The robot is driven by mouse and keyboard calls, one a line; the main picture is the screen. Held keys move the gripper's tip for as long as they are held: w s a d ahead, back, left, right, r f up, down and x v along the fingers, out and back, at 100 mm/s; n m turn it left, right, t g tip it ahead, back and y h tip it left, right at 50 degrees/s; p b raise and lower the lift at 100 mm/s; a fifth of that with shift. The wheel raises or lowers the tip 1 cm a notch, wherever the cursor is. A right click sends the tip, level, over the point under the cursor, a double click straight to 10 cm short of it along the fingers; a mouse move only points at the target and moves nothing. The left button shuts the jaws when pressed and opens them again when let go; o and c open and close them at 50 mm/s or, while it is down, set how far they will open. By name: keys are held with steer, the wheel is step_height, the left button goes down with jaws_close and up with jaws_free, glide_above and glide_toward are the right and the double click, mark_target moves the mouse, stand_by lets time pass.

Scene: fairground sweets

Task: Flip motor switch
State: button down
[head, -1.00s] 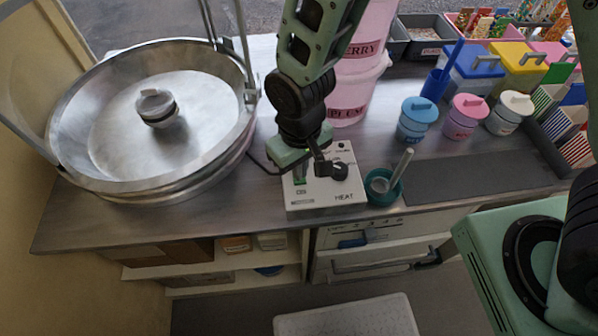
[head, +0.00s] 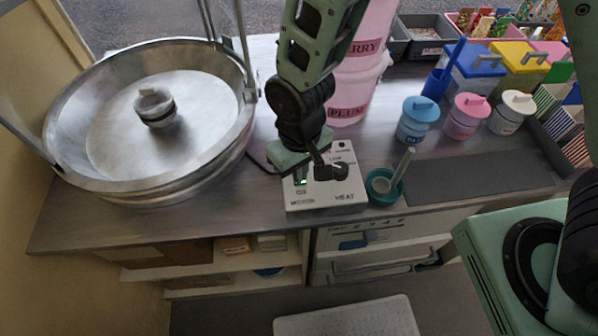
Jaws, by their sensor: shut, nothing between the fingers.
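The white control box (head: 325,195) sits near the counter's front edge, with HEAT lettering at its lower right. The motor switch (head: 300,178) is a small green-and-pale rocker on the box's left side, above a label. The arm partly covers it, and its exact position is hard to read. A dark heat knob (head: 340,171) is on the right side. My gripper (head: 320,172) is shut and empty, pointing down over the box between the switch and the knob. I cannot tell whether it touches the box.
A large metal floss pan (head: 90,180) stands to the left. A teal cup (head: 383,187) with a scoop is close to the box's right. Pink tubs (head: 350,100) stand behind my arm. Lidded jars (head: 415,122) and a dark mat (head: 480,180) are farther right.

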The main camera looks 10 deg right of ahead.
step_height(320, 180, up, 7)
steer(key=p, duration=0.6)
stand_by(0.3)
steer(key=shift+r, duration=0.1)
stand_by(0.3)
steer(key=s+d+r+n+b, duration=0.1)
steer(key=s+d+r+b, duration=0.1)
steer(key=s+d+r, duration=0.2)
steer(key=s+d+r+n+b, duration=0.1)
steer(key=s+d+r, duration=0.3)
steer(key=s+r, duration=0.3)
step_height(320, 180, up, 2)
steer(key=shift+s+r+y+b, duration=0.15)
steer(key=shift+r+y+b, duration=0.15)
steer(key=shift+b, duration=0.1)
